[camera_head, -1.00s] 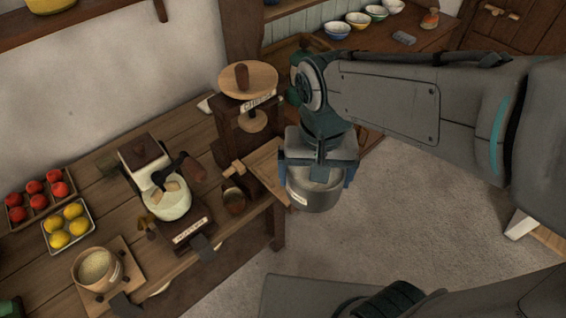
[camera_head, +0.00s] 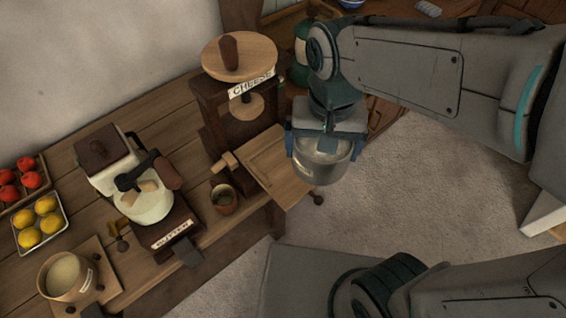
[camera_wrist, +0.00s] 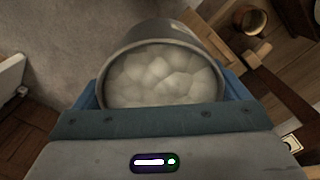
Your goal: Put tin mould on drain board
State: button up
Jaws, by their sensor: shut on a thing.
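The tin mould (camera_head: 322,168) is a round grey metal pot; in the wrist view (camera_wrist: 150,37) it is full of white lumps. My gripper (camera_head: 325,146) is shut on it, a finger on either side, and holds it upright or nearly so in the air. A pale wooden board (camera_head: 268,160), which looks like the drain board, juts from the foot of the press labelled CHEESE (camera_head: 238,95). The mould is just right of this board in the head view and overlaps its right edge there. Its height above the board is hard to tell. The board's visible top is bare.
A small brown cup (camera_head: 224,200) stands left of the board. The butter churn (camera_head: 145,195), a tub (camera_head: 66,277) and trays of red and yellow fruit (camera_head: 40,222) are further left on the bench. Open floor (camera_head: 400,190) lies to the right.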

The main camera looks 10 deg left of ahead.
aim_at(319, 160)
jog(key=shift+w+a+f+b, duration=0.1)
jog(key=shift+f+b, duration=0.95)
jog(key=shift+f, duration=0.5)
jog(key=w+a+f, duration=0.2)
jog(key=a, duration=0.1)
jog(key=w+a+f+p, duration=0.1)
jog(key=w+a+f, duration=0.1)
jog(key=w, duration=0.1)
jog(key=w+a+f, duration=0.2)
jog(key=a+f, duration=0.1)
jog(key=shift+w+a+p, duration=0.3)
jog(key=shift+p, duration=0.1)
jog(key=shift+f, duration=1.95)
jog(key=shift+f, duration=0.2)
jog(key=o, duration=1.1)
jog(key=shift+r, duration=0.15)
